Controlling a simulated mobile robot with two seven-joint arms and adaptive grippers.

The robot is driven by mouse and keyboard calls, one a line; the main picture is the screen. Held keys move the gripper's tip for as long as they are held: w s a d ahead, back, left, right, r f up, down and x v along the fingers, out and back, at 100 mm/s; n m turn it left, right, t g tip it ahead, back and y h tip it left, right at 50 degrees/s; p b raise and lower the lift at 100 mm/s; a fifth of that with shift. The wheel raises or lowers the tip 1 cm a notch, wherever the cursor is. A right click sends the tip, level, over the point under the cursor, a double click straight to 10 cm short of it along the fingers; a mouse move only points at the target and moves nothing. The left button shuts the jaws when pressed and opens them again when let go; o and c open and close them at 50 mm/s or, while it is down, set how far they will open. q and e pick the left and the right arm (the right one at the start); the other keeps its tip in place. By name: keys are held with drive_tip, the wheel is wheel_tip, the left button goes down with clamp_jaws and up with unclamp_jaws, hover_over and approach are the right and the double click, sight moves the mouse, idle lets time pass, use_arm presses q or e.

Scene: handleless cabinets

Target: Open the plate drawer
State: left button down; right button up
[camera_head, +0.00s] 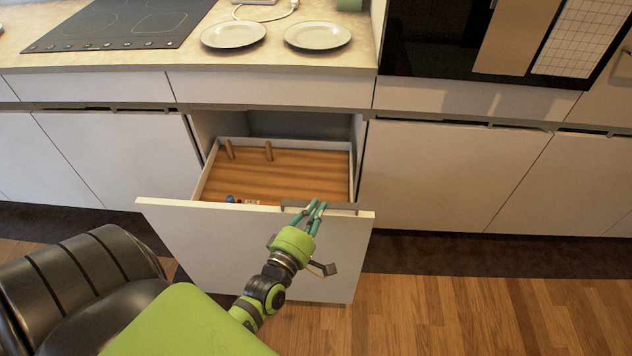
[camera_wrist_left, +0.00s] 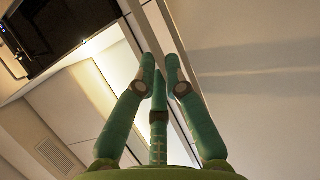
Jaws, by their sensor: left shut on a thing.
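The plate drawer (camera_head: 255,250) is pulled out from the lower cabinet, under the counter with the plates. Its white front stands well forward of the neighbouring doors. Its wooden floor (camera_head: 290,173) shows, with two upright pegs on it and small items near the front, partly hidden by the drawer front. My left gripper (camera_head: 315,208) is at the right part of the front's top edge, shut on that edge. In the left wrist view, the green fingers (camera_wrist_left: 160,75) are close together at a pale edge. My right gripper is not in view.
Two white plates (camera_head: 233,34) (camera_head: 318,36) lie on the counter above, right of a black cooktop (camera_head: 120,22). A dark oven (camera_head: 430,40) is at upper right. A black chair-like object (camera_head: 80,285) is at lower left. The wooden floor at right (camera_head: 480,310) is clear.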

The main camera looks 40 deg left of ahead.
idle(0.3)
use_arm(q)
drive_tip(key=c, duration=1.6)
unclamp_jaws()
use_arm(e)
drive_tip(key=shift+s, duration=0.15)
use_arm(q)
drive_tip(key=s+d, duration=0.2)
drive_tip(key=s, duration=1)
